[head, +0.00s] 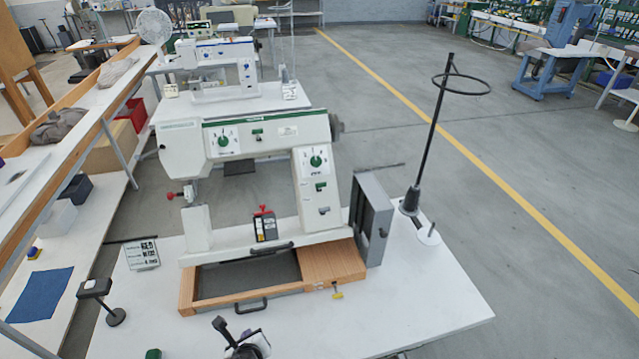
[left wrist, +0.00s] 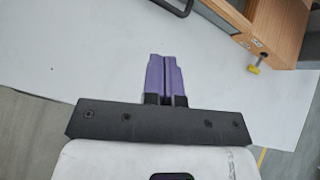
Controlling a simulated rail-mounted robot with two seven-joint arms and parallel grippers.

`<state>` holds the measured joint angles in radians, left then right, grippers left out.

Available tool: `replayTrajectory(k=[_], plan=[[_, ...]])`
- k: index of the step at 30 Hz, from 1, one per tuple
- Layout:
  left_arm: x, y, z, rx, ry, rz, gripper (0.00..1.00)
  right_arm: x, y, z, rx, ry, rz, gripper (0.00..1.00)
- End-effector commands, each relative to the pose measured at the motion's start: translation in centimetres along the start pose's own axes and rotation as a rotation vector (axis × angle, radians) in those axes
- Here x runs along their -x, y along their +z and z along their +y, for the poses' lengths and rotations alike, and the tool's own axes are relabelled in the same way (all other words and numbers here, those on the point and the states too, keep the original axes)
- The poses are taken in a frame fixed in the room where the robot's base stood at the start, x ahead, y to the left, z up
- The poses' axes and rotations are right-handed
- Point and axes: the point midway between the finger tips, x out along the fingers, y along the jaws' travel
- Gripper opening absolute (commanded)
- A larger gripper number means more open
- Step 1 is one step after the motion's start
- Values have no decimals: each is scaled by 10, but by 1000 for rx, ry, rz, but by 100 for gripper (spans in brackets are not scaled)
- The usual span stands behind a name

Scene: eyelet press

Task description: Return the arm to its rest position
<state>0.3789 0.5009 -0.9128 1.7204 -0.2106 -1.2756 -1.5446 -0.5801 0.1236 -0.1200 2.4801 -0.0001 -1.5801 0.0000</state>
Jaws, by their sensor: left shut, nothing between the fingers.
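My left gripper shows best in the left wrist view (left wrist: 165,58), where its two purple fingers lie side by side, shut with nothing between them. They are over the white table top (left wrist: 60,50), clear of the machine's wooden base (left wrist: 280,28). In the head view part of my left gripper (head: 242,346) shows at the bottom edge, in front of the wooden base and apart from it; its fingertips are hard to make out there. The white machine (head: 250,135) with green dials stands upright on the table. My right gripper is in neither view.
The wooden base (head: 335,262) has an open dark recess and a black handle in front. A grey box (head: 372,222) and a black rod stand (head: 432,130) with a ring are on the right. A small black stand (head: 95,289) is at the left. The table's front right is clear.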

Motion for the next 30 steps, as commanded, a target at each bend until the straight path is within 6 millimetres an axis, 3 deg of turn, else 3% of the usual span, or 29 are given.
replayTrajectory(k=[4,8,14,20,24,30], plan=[[2,-2,6,383,47,7,0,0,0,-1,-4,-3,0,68],[20,2,-2,733,49,21,0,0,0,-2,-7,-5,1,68],[55,35,-21,1214,16,45,0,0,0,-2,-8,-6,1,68],[104,67,-39,1675,-24,135,0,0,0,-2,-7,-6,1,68],[142,68,-29,1970,5,239,0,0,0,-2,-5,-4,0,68],[176,47,11,2168,92,318,0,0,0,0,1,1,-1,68]])
